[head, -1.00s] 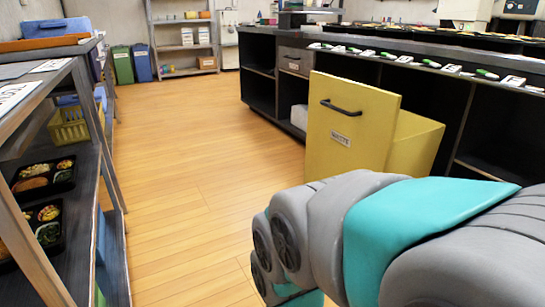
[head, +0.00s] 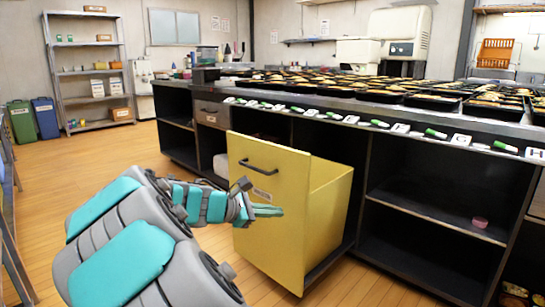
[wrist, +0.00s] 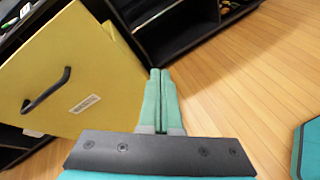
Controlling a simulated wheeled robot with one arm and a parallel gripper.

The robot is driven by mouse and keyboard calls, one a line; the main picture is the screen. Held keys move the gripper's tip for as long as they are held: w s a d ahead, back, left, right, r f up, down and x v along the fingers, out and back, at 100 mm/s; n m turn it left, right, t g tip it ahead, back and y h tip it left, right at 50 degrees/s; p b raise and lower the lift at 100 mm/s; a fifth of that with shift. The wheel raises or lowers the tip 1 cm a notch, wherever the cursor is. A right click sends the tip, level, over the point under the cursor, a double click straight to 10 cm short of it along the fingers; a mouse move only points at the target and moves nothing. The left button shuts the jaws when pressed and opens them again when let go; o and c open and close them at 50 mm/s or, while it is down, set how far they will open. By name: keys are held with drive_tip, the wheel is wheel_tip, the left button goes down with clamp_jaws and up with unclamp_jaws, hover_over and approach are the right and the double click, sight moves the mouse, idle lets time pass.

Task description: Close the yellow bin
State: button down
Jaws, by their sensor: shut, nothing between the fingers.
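The yellow bin (head: 262,215) is a pull-out drawer with a dark bar handle (head: 259,168) and a white label on its front. It stands pulled out from the dark counter, with its yellow side wall showing. In the wrist view, the yellow bin (wrist: 85,65) fills the upper left, tilted in the picture, with its handle (wrist: 46,91) at the left. My gripper (head: 280,211) is in front of the bin's front panel and overlaps its left part in the head view. My gripper (wrist: 159,72) is shut and empty. I cannot tell whether the fingertips touch the panel.
The counter (head: 400,118) holds many bento trays and a row of green markers and letter cards. Open dark shelves (head: 435,200) lie right of the bin. Wooden floor (head: 95,165) is free to the left. Green and blue bins (head: 43,118) stand far left.

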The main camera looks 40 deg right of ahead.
drive_tip(key=w+d+r+n+h+p, duration=0.2)
drive_tip(key=w+r+n+h, duration=0.15)
drive_tip(key=w, duration=0.35)
drive_tip(key=n+t+h, duration=0.1)
drive_tip(key=n+t, duration=0.2)
drive_tip(key=n, duration=0.2)
approach(285, 161)
drive_tip(key=d, duration=0.4)
drive_tip(key=w+d, duration=0.1)
drive_tip(key=d, duration=0.1)
drive_tip(key=shift+d, duration=0.4)
drive_tip(key=shift+s+d, duration=0.1)
